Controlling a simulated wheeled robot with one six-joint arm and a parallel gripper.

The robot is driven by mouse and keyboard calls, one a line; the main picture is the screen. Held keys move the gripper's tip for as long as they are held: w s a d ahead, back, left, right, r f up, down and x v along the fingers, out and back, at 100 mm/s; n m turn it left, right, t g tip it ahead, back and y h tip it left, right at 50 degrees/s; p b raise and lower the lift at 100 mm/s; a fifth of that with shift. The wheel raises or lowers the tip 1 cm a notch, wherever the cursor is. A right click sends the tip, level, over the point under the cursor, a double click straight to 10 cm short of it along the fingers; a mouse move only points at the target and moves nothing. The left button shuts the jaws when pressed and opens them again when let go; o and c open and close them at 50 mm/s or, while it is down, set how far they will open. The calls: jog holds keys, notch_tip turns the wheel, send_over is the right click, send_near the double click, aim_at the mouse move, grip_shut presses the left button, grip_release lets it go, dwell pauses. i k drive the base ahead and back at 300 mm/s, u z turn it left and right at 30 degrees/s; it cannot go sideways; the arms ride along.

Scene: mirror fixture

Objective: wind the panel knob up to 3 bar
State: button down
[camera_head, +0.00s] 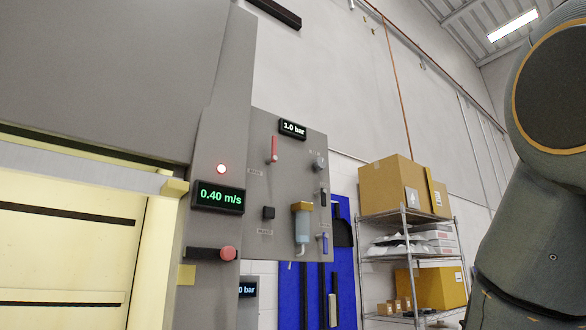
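The grey panel (285,180) stands upright left of the middle. A display (293,129) at its top reads 1.0 bar. A small grey round knob (319,162) sits at the panel's upper right, with small marks above it. A black square-looking knob or button (268,213) sits at the lower left. Which of these is the panel knob I cannot tell for sure. My gripper is not in view; only a part of my arm shows at the right edge.
The panel also bears a red lever (274,149), a yellow-topped clear bowl (302,222) and a blue handle (324,241). A 0.40 m/s display (219,197) and red button (228,253) are on the grey column left. A shelf rack (408,217) with boxes stands right.

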aim_at(320, 163)
jog(key=u, duration=0.55)
jog(key=k, duration=1.3)
jog(key=u, duration=0.05)
jog(key=i, duration=0.4)
jog(key=z, duration=0.95)
jog(key=i, duration=1.3)
jog(key=u, duration=0.35)
